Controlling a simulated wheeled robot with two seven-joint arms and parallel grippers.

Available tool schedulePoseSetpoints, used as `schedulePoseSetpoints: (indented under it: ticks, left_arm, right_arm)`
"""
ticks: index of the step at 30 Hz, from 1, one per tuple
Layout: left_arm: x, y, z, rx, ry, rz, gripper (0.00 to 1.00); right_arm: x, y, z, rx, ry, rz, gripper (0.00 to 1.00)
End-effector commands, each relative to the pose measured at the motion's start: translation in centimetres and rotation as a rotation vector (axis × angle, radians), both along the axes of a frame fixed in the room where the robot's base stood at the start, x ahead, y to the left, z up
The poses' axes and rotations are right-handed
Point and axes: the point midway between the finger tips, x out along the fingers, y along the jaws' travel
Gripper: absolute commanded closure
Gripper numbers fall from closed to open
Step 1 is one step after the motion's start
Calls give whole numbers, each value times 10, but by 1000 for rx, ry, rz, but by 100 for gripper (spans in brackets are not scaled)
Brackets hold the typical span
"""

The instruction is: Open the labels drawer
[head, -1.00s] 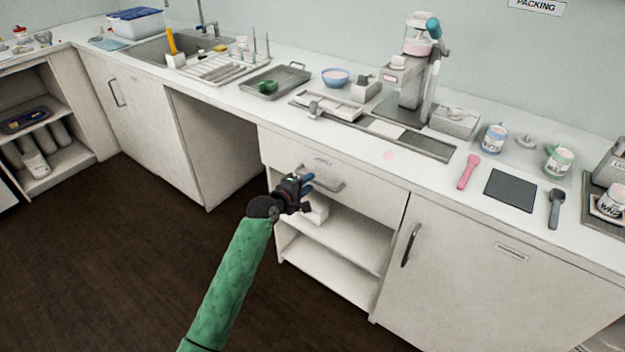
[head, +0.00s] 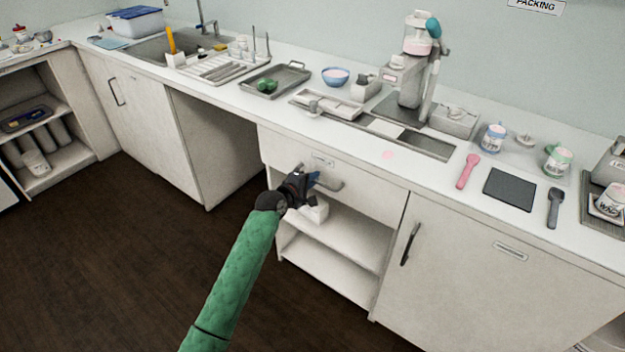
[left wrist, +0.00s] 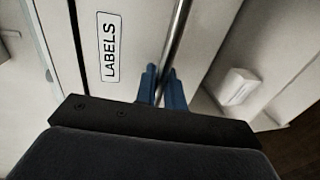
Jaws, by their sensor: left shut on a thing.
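The labels drawer (head: 370,197) is the white drawer under the counter, and its front looks flush with the cabinet. Its label plate (head: 322,160) reads LABELS in the left wrist view (left wrist: 110,48). The metal bar handle (head: 334,186) runs along the drawer front and shows close up in the left wrist view (left wrist: 178,35). My left gripper (head: 312,180) is at the left part of the handle. Its blue fingers (left wrist: 162,88) are on both sides of the bar, shut on it. My right gripper is not in view.
Open shelves (head: 335,240) with a white box (head: 314,211) lie below the drawer. A cupboard door (head: 480,270) with a dark handle is to the right. The counter above holds a dispenser machine (head: 408,75), a tray (head: 275,80) and several tools. Dark floor in front is clear.

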Motion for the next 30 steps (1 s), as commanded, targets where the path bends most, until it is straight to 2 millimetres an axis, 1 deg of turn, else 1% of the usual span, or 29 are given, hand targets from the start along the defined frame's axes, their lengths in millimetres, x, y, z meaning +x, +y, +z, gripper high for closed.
schedulePoseSetpoints:
  ticks: [4,8,10,12,18,24,28,30]
  left_arm:
    - [-5,3,0,1,2,0,100]
    - [-17,12,1,2,4,0,100]
    - [-28,19,1,2,5,-1,100]
    - [-39,27,1,3,4,-1,100]
    - [-68,49,1,2,4,0,100]
    - [-92,66,0,2,3,-1,100]
    - [-106,75,-1,1,4,-1,100]
    - [-113,81,0,1,3,-1,100]
  right_arm:
    - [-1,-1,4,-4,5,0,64]
    - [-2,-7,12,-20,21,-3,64]
    - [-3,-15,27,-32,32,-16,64]
    - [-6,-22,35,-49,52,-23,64]
    - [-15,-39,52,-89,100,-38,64]
    - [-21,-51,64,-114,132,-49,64]
    - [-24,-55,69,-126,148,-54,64]
    - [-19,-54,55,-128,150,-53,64]
